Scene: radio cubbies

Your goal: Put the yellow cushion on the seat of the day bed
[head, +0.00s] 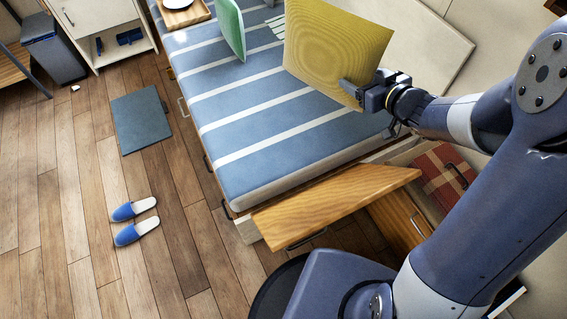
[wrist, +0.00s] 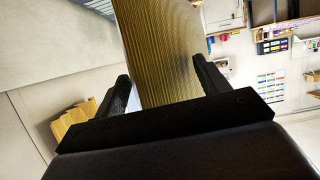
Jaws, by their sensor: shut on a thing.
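The yellow cushion (head: 333,45) is a thin square held upright and tilted over the near right part of the day bed (head: 262,108), which has a blue seat with white stripes. My gripper (head: 362,92) is shut on the cushion's lower right edge. In the wrist view the cushion (wrist: 162,50) rises between the two fingers of my gripper (wrist: 160,88). Whether the cushion's lower edge touches the seat is hard to tell. The cushion hides part of the seat and the panel behind it.
A green cushion (head: 230,27) stands on the seat, left of the yellow one. A wooden tray (head: 183,15) with a plate is at the far end. A wooden panel (head: 335,205) juts out at the bed's near end. Blue slippers (head: 136,221) and a dark mat (head: 141,119) lie on the floor.

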